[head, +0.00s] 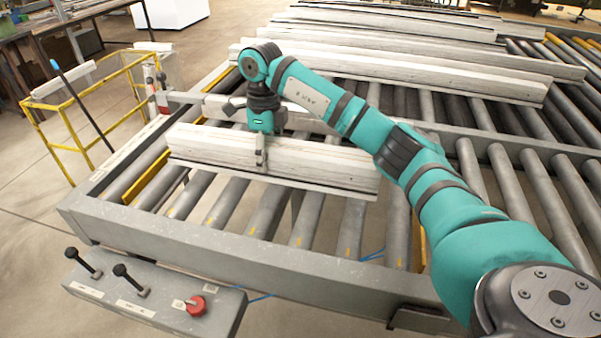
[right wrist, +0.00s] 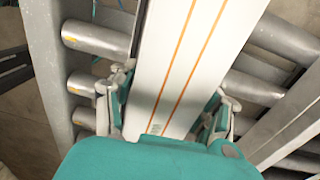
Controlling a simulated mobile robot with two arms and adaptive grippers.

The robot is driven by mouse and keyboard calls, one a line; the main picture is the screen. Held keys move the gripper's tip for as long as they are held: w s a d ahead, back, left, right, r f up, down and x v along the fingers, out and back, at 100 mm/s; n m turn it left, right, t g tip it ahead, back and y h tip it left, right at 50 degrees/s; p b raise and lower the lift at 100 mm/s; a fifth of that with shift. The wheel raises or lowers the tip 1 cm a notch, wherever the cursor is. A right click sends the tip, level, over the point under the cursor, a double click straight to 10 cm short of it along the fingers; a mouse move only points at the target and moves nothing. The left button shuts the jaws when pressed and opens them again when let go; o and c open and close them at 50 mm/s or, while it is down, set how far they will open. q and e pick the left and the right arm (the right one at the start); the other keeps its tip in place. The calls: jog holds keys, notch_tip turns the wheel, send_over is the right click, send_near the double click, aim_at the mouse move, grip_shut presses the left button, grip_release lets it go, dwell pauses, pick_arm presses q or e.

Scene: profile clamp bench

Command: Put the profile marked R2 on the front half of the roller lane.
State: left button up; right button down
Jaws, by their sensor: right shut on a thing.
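A long white-grey profile (head: 320,163) lies crosswise over the near part of the roller lane (head: 228,203). My right gripper (head: 261,155) reaches down from above and is shut on this profile near its middle. In the right wrist view the profile (right wrist: 190,55) has two orange stripes, and the fingers of my right gripper (right wrist: 168,112) stand along both sides. I cannot read a mark on it, so I cannot tell if it is R2. I cannot tell whether it touches the rollers. My left gripper is not in view.
Another profile (head: 222,107) lies just behind the held one, partly hidden by my arm. Several long profiles (head: 450,58) lie farther back. The front rollers are bare. A control panel (head: 150,300) with black levers and a red knob (head: 196,305) is at front left. A yellow frame (head: 62,147) stands left.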

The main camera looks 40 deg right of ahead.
aim_at(301, 175)
jog(key=s+d+p, duration=0.1)
jog(key=s, duration=0.1)
jog(key=s+d, duration=0.2)
jog(key=s+d+p, duration=0.1)
jog(key=s, duration=0.2)
jog(key=shift+d+f+p, duration=0.2)
jog(key=shift+f+p, duration=0.05)
jog(key=shift+p, duration=0.05)
jog(key=shift+s+d, duration=0.1)
jog(key=shift+s, duration=0.1)
jog(key=shift+f+p, duration=0.35)
notch_tip(301, 175, down, 2)
jog(key=shift+w+f+p, duration=0.1)
jog(key=shift+p, duration=0.55)
jog(key=shift+f, duration=0.45)
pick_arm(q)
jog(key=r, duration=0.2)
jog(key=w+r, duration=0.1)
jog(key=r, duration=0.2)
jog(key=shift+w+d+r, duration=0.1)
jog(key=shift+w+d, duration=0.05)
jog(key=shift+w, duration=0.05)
pick_arm(e)
jog(key=shift+c, duration=1.6)
grip_release()
jog(key=shift+r, duration=0.1)
